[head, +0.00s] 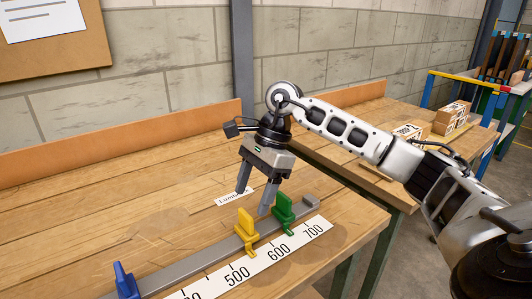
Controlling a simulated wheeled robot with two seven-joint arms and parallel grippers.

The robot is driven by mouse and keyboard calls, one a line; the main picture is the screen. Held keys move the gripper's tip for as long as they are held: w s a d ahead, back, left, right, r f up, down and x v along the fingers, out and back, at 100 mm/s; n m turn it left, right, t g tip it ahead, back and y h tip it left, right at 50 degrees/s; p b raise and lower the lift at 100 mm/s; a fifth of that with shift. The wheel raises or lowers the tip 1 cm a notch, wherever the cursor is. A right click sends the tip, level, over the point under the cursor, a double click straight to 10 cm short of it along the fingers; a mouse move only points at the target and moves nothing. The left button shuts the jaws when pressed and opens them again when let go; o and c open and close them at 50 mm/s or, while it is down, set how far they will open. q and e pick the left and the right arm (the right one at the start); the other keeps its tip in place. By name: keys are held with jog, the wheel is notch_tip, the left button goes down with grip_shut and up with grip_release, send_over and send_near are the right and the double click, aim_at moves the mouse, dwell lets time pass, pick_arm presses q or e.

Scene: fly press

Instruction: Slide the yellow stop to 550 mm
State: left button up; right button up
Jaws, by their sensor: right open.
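The yellow stop (246,231) stands upright on the grey rail (184,267). Its base meets the white scale (262,262) between the 500 and 600 numbers; the exact reading is too small to tell. The green stop (283,211) is to its right, near the 600 to 700 stretch. The blue stop (125,281) is at the lower left on the rail. My right gripper (254,199) is open and empty, pointing down above and behind the yellow stop. Its right finger is close to the green stop in the picture; contact cannot be told. My left gripper is not in view.
A small paper label (234,196) lies on the wooden bench (100,214) behind the rail, partly covered by a finger. A low wooden board edges the bench at the wall. The bench's left part is clear.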

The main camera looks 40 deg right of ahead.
jog(key=v, duration=1)
jog(key=shift+r, duration=0.25)
